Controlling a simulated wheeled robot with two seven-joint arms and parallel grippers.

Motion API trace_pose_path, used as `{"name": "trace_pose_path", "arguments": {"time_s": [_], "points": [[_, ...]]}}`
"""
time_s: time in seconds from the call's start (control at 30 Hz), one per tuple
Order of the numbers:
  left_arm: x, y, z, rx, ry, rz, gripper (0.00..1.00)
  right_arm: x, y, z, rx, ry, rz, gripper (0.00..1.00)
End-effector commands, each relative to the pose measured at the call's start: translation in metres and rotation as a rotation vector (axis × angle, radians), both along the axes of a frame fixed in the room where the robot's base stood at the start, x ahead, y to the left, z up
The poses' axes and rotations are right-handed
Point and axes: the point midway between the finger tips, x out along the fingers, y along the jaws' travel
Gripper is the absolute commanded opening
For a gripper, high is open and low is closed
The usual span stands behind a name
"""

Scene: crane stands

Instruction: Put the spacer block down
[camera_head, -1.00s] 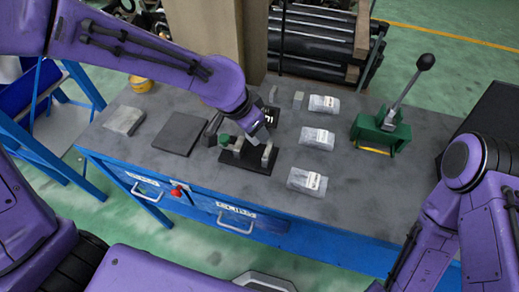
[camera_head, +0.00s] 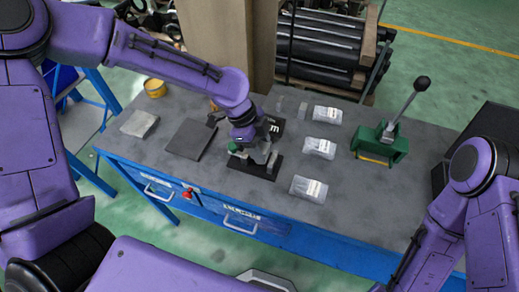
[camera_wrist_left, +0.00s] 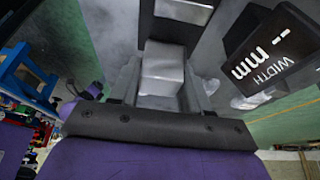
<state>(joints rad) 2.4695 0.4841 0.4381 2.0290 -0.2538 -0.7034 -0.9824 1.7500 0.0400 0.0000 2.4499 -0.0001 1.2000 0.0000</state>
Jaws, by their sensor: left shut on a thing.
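My left gripper (camera_head: 257,152) points down over the black base of a small fixture (camera_head: 250,170) on the bench. In the left wrist view it is shut on a light grey block, the spacer block (camera_wrist_left: 163,73), which sits between the two fingers. The block is hidden by the gripper in the head view, and I cannot tell whether it touches anything below. A black display (camera_head: 273,126) stands just behind the gripper; in the left wrist view it reads "WIDTH mm" with dashes (camera_wrist_left: 262,48). My right gripper is out of view.
A dark flat pad (camera_head: 190,141) and a pale plate (camera_head: 139,123) lie to the left. Several labelled clear packs (camera_head: 319,147) lie to the right, before a green lever press (camera_head: 380,148). Small grey blocks (camera_head: 302,109) stand behind. Bare bench lies between pad and fixture front.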

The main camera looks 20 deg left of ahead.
Motion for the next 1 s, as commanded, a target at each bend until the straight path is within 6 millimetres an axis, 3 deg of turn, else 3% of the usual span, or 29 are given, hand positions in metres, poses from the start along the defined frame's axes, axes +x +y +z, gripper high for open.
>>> {"name": "trace_pose_path", "arguments": {"time_s": [0.4,0.7,0.73,0.8,1.0], "points": [[0.011,0.008,-0.046,0.000,0.000,0.002,0.05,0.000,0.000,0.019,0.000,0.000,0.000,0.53],[0.011,0.008,-0.050,0.000,-0.001,0.001,0.05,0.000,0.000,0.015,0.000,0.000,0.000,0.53],[0.011,0.008,-0.050,0.000,-0.001,0.001,0.50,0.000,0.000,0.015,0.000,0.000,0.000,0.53],[0.011,0.008,-0.049,0.000,-0.001,0.001,0.72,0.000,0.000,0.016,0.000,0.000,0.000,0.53],[0.011,0.008,-0.049,0.000,-0.001,0.001,0.72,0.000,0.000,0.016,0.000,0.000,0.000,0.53]]}}
